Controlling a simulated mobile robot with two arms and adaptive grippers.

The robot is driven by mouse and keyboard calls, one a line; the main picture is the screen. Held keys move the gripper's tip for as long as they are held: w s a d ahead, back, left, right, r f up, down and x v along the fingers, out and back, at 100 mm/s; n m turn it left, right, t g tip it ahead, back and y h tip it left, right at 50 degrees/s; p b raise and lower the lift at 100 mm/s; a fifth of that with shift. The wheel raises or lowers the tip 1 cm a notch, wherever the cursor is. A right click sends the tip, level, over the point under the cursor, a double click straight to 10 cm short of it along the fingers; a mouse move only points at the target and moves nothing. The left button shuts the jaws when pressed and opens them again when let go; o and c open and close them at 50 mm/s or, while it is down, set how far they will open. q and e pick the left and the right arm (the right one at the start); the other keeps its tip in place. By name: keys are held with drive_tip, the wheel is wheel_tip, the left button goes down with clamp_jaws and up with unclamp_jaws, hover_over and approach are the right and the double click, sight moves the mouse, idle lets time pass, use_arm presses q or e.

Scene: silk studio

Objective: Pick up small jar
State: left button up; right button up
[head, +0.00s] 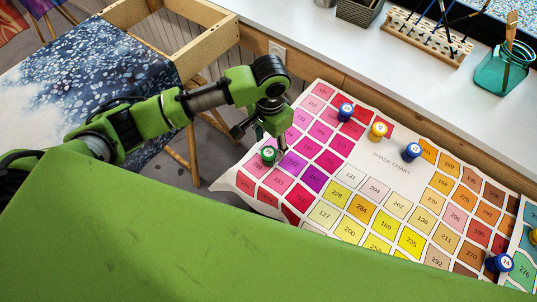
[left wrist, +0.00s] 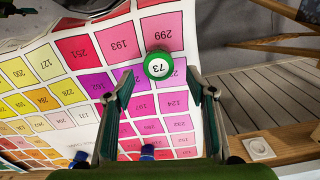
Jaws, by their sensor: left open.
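A small jar with a green lid and a white label reading 73 (head: 268,154) stands on the shade chart (head: 393,160), near its left edge. In the left wrist view the green jar (left wrist: 158,66) lies just beyond the gap between my fingertips. My left gripper (head: 264,138) is open and empty, pointing down close to this jar. Its two fingers show apart in the left wrist view (left wrist: 160,88). Other small jars stand on the chart: a blue one (head: 346,112), a yellow one (head: 379,130), another blue one (head: 412,151) and one marked 74 (head: 499,263). My right gripper is not in view.
A white counter (head: 330,45) behind holds a brush rack (head: 430,38), a teal glass jar (head: 502,70) and a dark basket (head: 359,12). A wooden frame with blue patterned cloth (head: 120,70) stands at left. A green surface fills the foreground.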

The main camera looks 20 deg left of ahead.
sight(268, 152)
use_arm(q)
drive_tip(key=shift+s+a+f+p, duration=0.1)
drive_tip(key=shift+f+p, duration=0.1)
drive_tip(key=shift+f, duration=0.85)
drive_tip(key=shift+s+d+f+p, duration=0.1)
drive_tip(key=shift+s+f+p, duration=0.1)
drive_tip(key=shift+f, duration=0.8)
drive_tip(key=shift+s+a+f+p, duration=0.1)
drive_tip(key=shift+f+p, duration=0.1)
drive_tip(key=shift+f, duration=0.85)
drive_tip(key=c, duration=1.2)
